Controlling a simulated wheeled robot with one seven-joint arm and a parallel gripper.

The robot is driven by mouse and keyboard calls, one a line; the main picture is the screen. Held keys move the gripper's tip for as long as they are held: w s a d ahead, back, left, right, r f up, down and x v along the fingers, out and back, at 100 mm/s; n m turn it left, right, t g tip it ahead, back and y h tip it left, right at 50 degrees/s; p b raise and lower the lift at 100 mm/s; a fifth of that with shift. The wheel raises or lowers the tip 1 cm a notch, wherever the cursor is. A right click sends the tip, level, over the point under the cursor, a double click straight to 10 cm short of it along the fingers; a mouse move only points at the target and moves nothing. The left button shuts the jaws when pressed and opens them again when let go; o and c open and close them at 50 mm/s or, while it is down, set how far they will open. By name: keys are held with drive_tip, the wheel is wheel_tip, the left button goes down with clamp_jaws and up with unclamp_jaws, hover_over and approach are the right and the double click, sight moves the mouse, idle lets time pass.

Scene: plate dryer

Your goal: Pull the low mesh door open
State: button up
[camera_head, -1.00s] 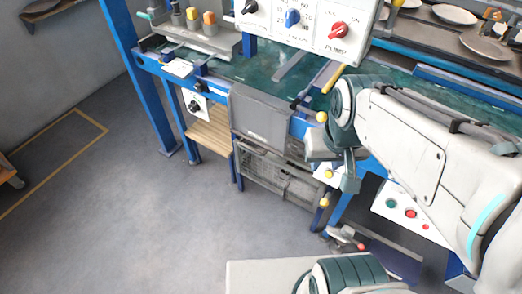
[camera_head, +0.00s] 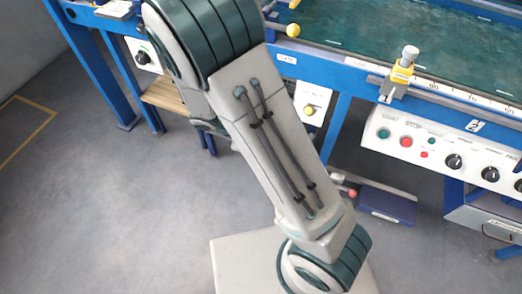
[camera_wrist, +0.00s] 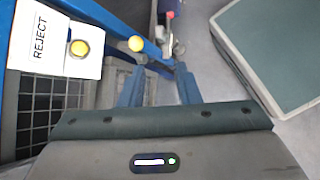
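The mesh door shows in the camera_wrist view as a dark wire grid (camera_wrist: 52,98) at the left, below the white REJECT plate. In the camera_head view my arm hides it. My gripper (camera_wrist: 159,78) shows in the camera_wrist view with its two blue-grey fingers apart and a clear gap between them. It is to the right of the mesh, and I see nothing held in it. Part of a greyish panel lies behind the left finger. I cannot tell whether either finger touches the door, or how far the door stands open.
The REJECT plate (camera_wrist: 58,42) has a yellow button, and a yellow ball knob (camera_wrist: 136,43) stands beside it, ahead of the fingers. A white control box (camera_head: 440,145) hangs under the blue bench frame at right. Open grey floor (camera_head: 90,220) lies left.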

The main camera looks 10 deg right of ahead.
drive_tip(key=w+a+f+n+t+h+b, duration=0.1)
drive_tip(key=w+a+f+n+t+b, duration=0.3)
drive_tip(key=f, duration=0.5)
drive_tip(key=w+a+f+n+t+h+b, duration=0.1)
drive_tip(key=f+n+t+h+b, duration=0.1)
drive_tip(key=f+n+t+b, duration=0.55)
drive_tip(key=w+a+f+n+t+h+b, duration=0.1)
drive_tip(key=w+a+f+n+b, duration=0.25)
drive_tip(key=f, duration=0.65)
drive_tip(key=shift+n+t, duration=0.25)
drive_tip(key=shift+n, duration=0.05)
drive_tip(key=shift+s+d+b+x, duration=0.1)
drive_tip(key=shift+b+x, duration=0.85)
drive_tip(key=shift+x, duration=2.45)
drive_tip(key=shift+s+d+b+x, duration=0.15)
drive_tip(key=shift+b+x, duration=0.75)
drive_tip(key=shift+x, duration=2.55)
clamp_jaws()
